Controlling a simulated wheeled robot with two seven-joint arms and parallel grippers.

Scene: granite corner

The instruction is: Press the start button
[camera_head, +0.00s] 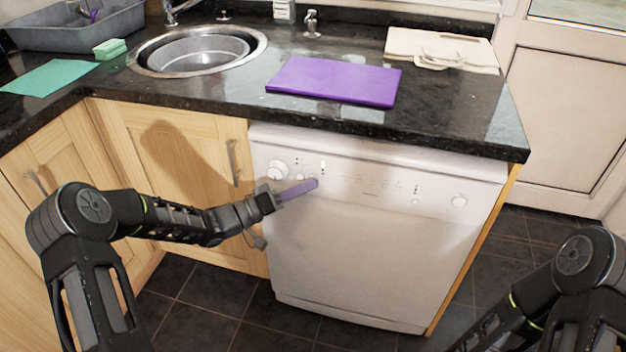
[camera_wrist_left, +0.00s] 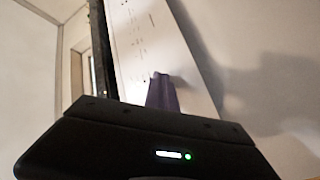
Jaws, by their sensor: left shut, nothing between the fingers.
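A white dishwasher (camera_head: 370,250) stands under the dark counter, with a control panel (camera_head: 380,185) along its top. The panel has a round dial (camera_head: 276,170) at the left, small marks in the middle and a round button (camera_head: 459,201) at the right; I cannot read which one is start. My left gripper (camera_head: 312,185) is shut and empty, its purple fingers in front of the left part of the panel, right of the dial. In the left wrist view the fingers (camera_wrist_left: 162,92) point toward the panel (camera_wrist_left: 165,50). I cannot tell whether they touch it. My right gripper is out of view.
Wooden cabinets (camera_head: 180,150) adjoin the dishwasher at left. Dark floor tiles (camera_head: 230,315) lie below.

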